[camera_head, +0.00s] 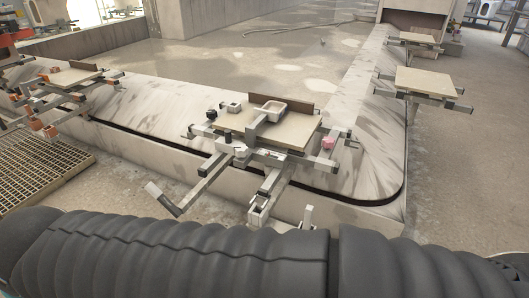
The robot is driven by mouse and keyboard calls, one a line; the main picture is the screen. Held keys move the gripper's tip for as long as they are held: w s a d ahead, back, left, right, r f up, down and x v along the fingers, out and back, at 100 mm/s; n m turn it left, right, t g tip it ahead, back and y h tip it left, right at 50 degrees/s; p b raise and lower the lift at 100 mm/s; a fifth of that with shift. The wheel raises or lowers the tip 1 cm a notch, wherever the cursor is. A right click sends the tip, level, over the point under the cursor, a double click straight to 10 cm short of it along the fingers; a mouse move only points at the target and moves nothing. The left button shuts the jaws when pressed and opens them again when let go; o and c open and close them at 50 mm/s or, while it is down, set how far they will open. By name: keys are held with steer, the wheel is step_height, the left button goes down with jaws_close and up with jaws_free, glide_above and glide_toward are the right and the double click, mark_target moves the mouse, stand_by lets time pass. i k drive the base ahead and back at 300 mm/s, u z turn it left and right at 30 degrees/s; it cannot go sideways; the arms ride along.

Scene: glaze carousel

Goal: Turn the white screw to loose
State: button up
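A metal carousel fixture (262,148) with a beige board (290,132) stands near the middle of the head view. Light grey and white parts sit on its front arms, including a small pale upright piece (307,216) low at the front. I cannot tell which pale part is the white screw, or whether it is tight or loose. A long lever (163,199) with a pale end sticks out to the front left. My gripper is not in view. A dark ribbed sleeve, seemingly part of my own arm, fills the bottom edge and hides what lies behind it.
A pale track (372,100) with a dark slot curves around the floor. Other board-bearing fixtures stand at the left (68,77) and upper right (429,82). A metal grating (38,168) lies at the left. Floor at the right is clear.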

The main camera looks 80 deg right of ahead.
mark_target(240, 150)
steer(key=z, duration=4.35)
steer(key=k, duration=0.85)
steer(key=u, duration=1.1)
steer(key=i, duration=0.5)
